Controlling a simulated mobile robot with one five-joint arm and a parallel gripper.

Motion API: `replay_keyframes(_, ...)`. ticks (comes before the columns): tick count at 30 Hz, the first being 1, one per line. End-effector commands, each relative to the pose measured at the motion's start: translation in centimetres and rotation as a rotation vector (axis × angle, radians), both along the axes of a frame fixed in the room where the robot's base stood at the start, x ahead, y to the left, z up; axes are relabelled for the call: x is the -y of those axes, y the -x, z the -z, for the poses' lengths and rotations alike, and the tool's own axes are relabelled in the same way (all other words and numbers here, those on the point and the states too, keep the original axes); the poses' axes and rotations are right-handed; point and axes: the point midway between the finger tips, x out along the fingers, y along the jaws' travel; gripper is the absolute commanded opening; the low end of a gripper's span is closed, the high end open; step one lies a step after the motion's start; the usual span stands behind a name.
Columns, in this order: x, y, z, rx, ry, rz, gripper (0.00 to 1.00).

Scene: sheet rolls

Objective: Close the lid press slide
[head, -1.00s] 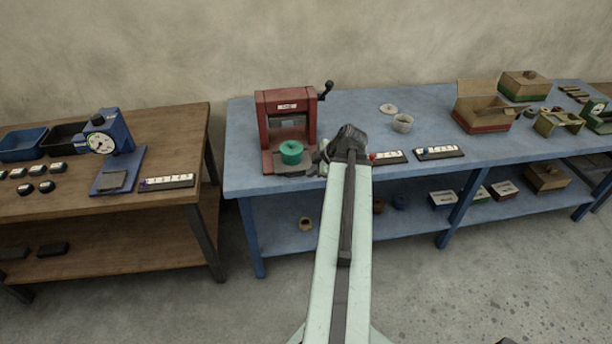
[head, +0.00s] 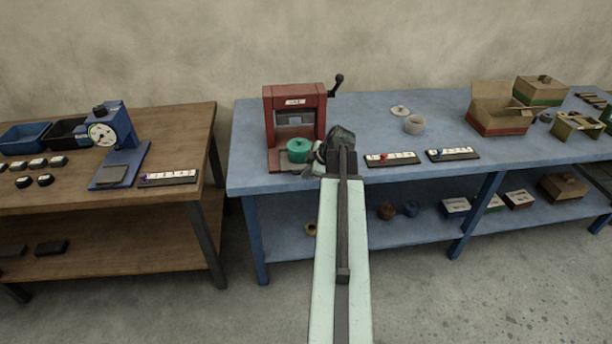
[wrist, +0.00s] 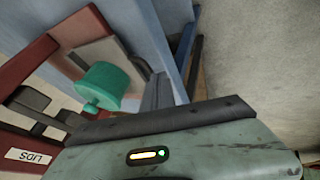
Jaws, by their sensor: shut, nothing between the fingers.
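The lid press (head: 268,120) is a red frame with a crank, standing near the left end of the blue bench. Its slide (head: 275,160) sticks out at the front, and a green pot (head: 299,150) stands on it. The pot (wrist: 103,85) and the press's LIDS label (wrist: 28,157) also show in the wrist view. My gripper (head: 314,165) is shut and empty just right of the slide's front part, close to the pot. Its dark fingers show in the wrist view (wrist: 157,92) beside the slide. I cannot tell whether they touch it.
Two label strips (head: 391,159) (head: 453,154) lie right of my gripper. A pale cup (head: 414,125) and a round lid (head: 400,111) stand behind them. An open carton (head: 498,117) is farther right. A brown table (head: 120,185) with a blue gauge press (head: 112,130) stands left, across a gap.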

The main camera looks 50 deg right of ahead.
Motion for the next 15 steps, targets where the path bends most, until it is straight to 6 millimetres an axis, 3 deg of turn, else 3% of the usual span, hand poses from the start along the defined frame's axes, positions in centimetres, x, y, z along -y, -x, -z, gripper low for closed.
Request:
replay_keyframes(1, -0.8, 0.1, 0.0, 0.0, 0.0, 0.0, 0.0)
replay_keyframes(8, 1.0, -1.1, 0.0, 0.0, 0.0, 0.0, 0.0)
replay_keyframes(15, 4.2, -4.6, 0.0, -0.001, 0.001, 0.0, 0.0)
